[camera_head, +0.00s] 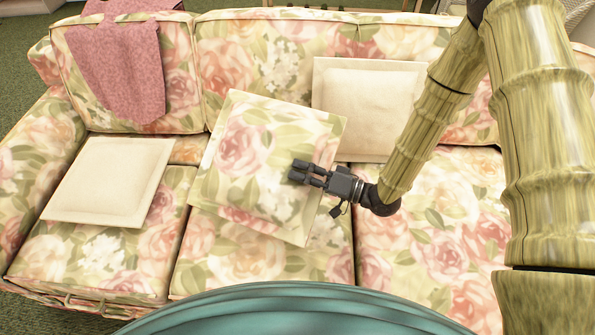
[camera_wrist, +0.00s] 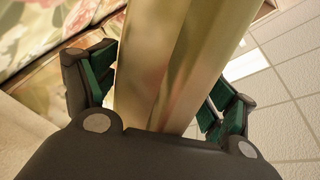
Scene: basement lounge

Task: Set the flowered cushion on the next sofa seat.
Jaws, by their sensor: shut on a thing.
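The flowered cushion (camera_head: 240,150) is square, with pink roses and green leaves. In the head view it is tilted over the middle seat (camera_head: 250,258) of the flowered sofa (camera_head: 400,232); I cannot tell whether it touches the seat. My gripper (camera_head: 300,172) comes from the right and is shut on the cushion. In the wrist view the cushion (camera_wrist: 175,60) runs edge-on between the two green-padded fingers of my gripper (camera_wrist: 160,110). The cushion hides part of the middle seat and backrest.
A cream cushion (camera_head: 108,180) lies on the left seat. Another cream cushion (camera_head: 365,105) leans on the backrest behind and right of the flowered one. A pink cloth (camera_head: 118,65) hangs over the left backrest. A teal rounded surface (camera_head: 290,310) fills the bottom. The right seat is largely clear.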

